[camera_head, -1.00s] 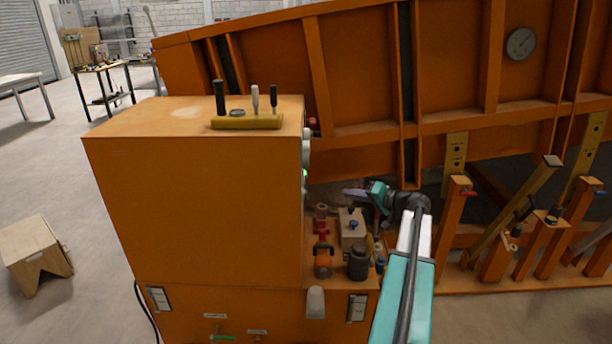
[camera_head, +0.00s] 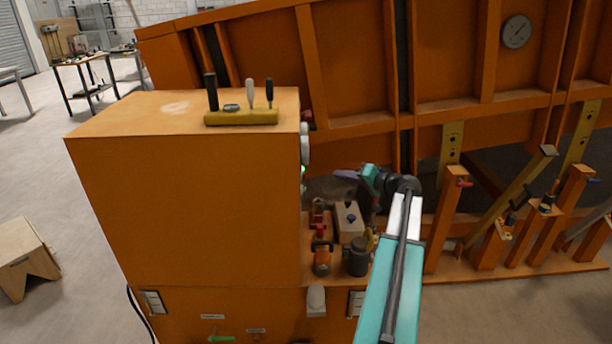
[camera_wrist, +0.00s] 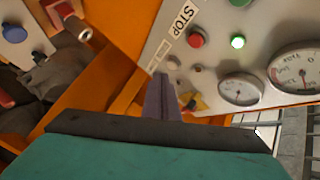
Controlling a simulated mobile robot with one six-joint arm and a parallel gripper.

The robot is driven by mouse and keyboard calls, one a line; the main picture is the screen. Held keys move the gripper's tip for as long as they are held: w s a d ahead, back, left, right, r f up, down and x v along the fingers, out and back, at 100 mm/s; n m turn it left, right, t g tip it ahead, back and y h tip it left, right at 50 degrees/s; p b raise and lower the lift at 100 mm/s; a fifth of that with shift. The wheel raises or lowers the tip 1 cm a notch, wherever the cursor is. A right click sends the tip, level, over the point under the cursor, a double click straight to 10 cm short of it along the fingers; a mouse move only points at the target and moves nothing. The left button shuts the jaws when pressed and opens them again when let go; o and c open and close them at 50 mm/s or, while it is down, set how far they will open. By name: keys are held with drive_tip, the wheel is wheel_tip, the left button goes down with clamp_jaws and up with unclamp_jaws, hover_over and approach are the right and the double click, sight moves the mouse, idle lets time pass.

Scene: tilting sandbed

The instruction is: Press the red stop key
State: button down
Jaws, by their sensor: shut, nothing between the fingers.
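The red stop key (camera_wrist: 195,40) is a round red button on a pale panel (camera_wrist: 225,62) in the wrist view, beside a label reading STOP (camera_wrist: 183,22). My gripper (camera_wrist: 163,80) is shut and empty, its purple-grey fingers pointing toward the panel, below and left of the red key in that view and apart from it. In the head view my gripper (camera_head: 346,174) is right of the orange cabinet (camera_head: 185,190), its fingers pointing left at the cabinet's side. The panel face is seen edge-on there and the red stop key cannot be made out.
A lit green lamp (camera_wrist: 238,42) and two dial gauges (camera_wrist: 240,89) (camera_wrist: 296,70) sit on the panel near the key. Below my gripper are valves and a pale box with a blue knob (camera_head: 351,218). The large orange sandbed frame (camera_head: 355,60) stands behind.

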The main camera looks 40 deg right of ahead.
drive_tip(key=w+a+p, duration=0.1)
drive_tip(key=w+a, duration=0.4)
drive_tip(key=a, duration=0.1)
drive_tip(key=shift+w+a+p, duration=0.15)
drive_tip(key=shift+a+p, duration=0.1)
drive_tip(key=shift+p, duration=0.05)
idle(0.4)
drive_tip(key=shift+w+a+b, duration=0.6)
drive_tip(key=shift+a+b, duration=0.1)
drive_tip(key=shift+b, duration=0.1)
idle(3.1)
drive_tip(key=shift+d, duration=0.1)
drive_tip(key=shift+s+d+b, duration=0.5)
drive_tip(key=shift+s+d, duration=0.1)
drive_tip(key=shift+d, duration=0.05)
idle(0.5)
drive_tip(key=shift+s+d+b, duration=0.45)
drive_tip(key=shift+s+d, duration=0.35)
drive_tip(key=shift+d, duration=0.2)
drive_tip(key=shift+s+d+b, duration=0.4)
drive_tip(key=shift+s+d, duration=0.4)
drive_tip(key=shift+d, duration=0.15)
